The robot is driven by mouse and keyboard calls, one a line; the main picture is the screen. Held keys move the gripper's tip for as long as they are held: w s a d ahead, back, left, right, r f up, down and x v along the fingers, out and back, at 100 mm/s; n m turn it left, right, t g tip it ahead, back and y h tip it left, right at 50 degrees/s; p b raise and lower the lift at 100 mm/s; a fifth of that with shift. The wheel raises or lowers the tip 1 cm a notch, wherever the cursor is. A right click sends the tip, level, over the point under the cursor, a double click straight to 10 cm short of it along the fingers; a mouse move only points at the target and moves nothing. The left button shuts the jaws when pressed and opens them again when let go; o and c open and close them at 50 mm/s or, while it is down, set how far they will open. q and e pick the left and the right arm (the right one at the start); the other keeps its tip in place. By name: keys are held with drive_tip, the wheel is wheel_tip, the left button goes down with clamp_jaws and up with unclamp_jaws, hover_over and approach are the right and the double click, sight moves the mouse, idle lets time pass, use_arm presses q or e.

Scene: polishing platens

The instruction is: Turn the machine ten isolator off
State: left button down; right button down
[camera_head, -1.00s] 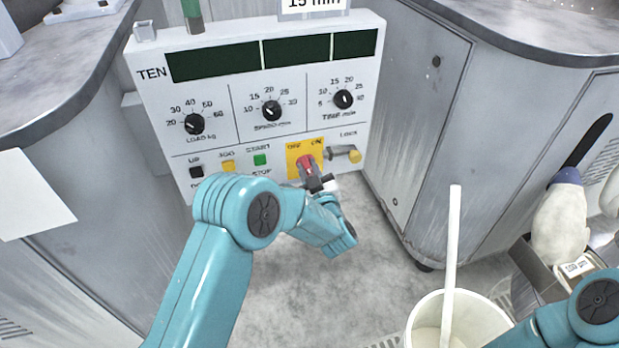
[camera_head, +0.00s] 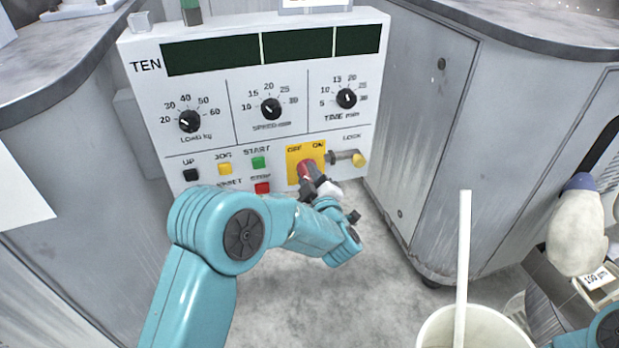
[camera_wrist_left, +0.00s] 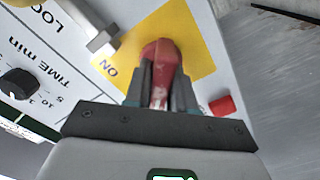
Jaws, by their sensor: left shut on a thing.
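The machine ten panel, marked TEN, fills the upper left of the head view. Its isolator has a yellow plate (camera_head: 293,154) marked OFF and ON with a red handle (camera_head: 306,169). My left gripper (camera_head: 312,183) is shut on the red handle from the front and below. In the left wrist view the handle (camera_wrist_left: 159,60) sits between the two dark fingers (camera_wrist_left: 160,90), with the yellow plate (camera_wrist_left: 195,40) behind it. The fingers hide part of the handle, and I cannot tell exactly which label it points to. My right gripper is outside the views.
A lock pin with a brass end (camera_head: 359,159) sticks out right of the plate. The red stop button (camera_head: 262,188) and green start button (camera_head: 258,162) lie to the left. A white bucket (camera_head: 440,335) with a stick stands at lower right. Grey cabinets (camera_head: 420,120) flank the panel.

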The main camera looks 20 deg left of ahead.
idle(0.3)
use_arm(q)
drive_tip(key=c, duration=1)
unclamp_jaws()
drive_tip(key=shift+c, duration=0.2)
drive_tip(key=p+v, duration=0.3)
drive_tip(key=v, duration=1.3)
drive_tip(key=shift+s+d, duration=0.1)
drive_tip(key=shift+s, duration=0.05)
